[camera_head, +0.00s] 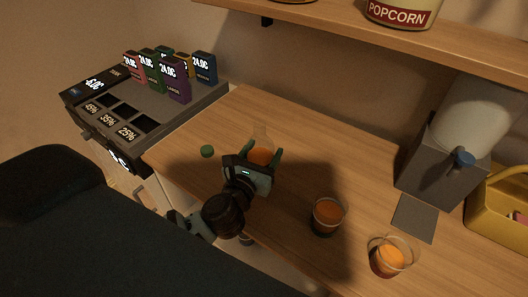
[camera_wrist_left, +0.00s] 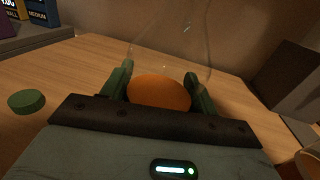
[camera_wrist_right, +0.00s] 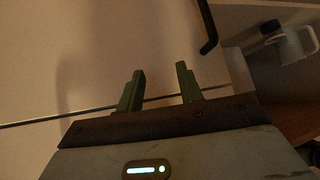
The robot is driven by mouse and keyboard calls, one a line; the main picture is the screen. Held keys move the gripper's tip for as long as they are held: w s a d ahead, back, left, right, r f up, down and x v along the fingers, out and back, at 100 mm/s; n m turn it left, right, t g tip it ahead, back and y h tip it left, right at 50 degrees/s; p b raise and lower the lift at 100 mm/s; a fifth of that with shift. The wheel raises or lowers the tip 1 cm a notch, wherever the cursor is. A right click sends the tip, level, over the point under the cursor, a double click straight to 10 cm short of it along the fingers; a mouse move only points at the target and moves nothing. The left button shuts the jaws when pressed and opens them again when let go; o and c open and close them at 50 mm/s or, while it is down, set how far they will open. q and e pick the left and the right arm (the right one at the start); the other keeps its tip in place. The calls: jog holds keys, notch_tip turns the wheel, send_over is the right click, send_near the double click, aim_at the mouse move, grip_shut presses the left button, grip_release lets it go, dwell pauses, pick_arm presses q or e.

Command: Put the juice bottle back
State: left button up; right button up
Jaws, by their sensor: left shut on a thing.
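The juice bottle (camera_head: 260,156) is clear, with orange juice low inside, and is over the left part of the wooden counter. My left gripper (camera_head: 264,151) is shut around it. In the left wrist view the orange juice of the bottle (camera_wrist_left: 158,93) shows between the fingers, with faint clear walls above. I cannot tell whether its base touches the counter. A green cap (camera_head: 207,151) lies on the counter left of the gripper. It also shows in the left wrist view (camera_wrist_left: 27,102). My right gripper (camera_wrist_right: 160,78) is open and empty before a pale surface.
Two glasses with orange juice (camera_head: 327,216) (camera_head: 390,256) stand on the counter. A grey dispenser (camera_head: 437,165) and a yellow basket (camera_head: 497,205) are at the right. A price-card tray (camera_head: 130,108) is at the left. A shelf with a popcorn bucket (camera_head: 402,12) hangs above.

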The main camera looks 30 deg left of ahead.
pick_arm(q)
jog(key=shift+f, duration=0.2)
jog(key=o, duration=1.3)
jog(key=shift+d+r, duration=0.1)
jog(key=shift+c, duration=0.2)
pick_arm(e)
jog(key=shift+s+f, duration=0.1)
jog(key=shift+f, duration=0.05)
pick_arm(q)
jog(key=shift+r, duration=0.15)
jog(key=s, duration=0.3)
jog(key=s+b, duration=0.1)
jog(key=s, duration=0.6)
jog(key=shift+s+d+f+b, duration=0.2)
jog(key=shift+s+d+b, duration=0.1)
jog(key=shift+d+b, duration=0.05)
jog(key=shift+s+r, duration=0.1)
jog(key=shift+s, duration=0.5)
jog(key=shift+s+r, duration=0.1)
jog(key=shift+s, duration=0.05)
pick_arm(e)
jog(key=s+f, duration=0.2)
jog(key=shift+a+f+g, duration=0.1)
jog(key=shift+f+g, duration=0.2)
jog(key=shift+g, duration=0.1)
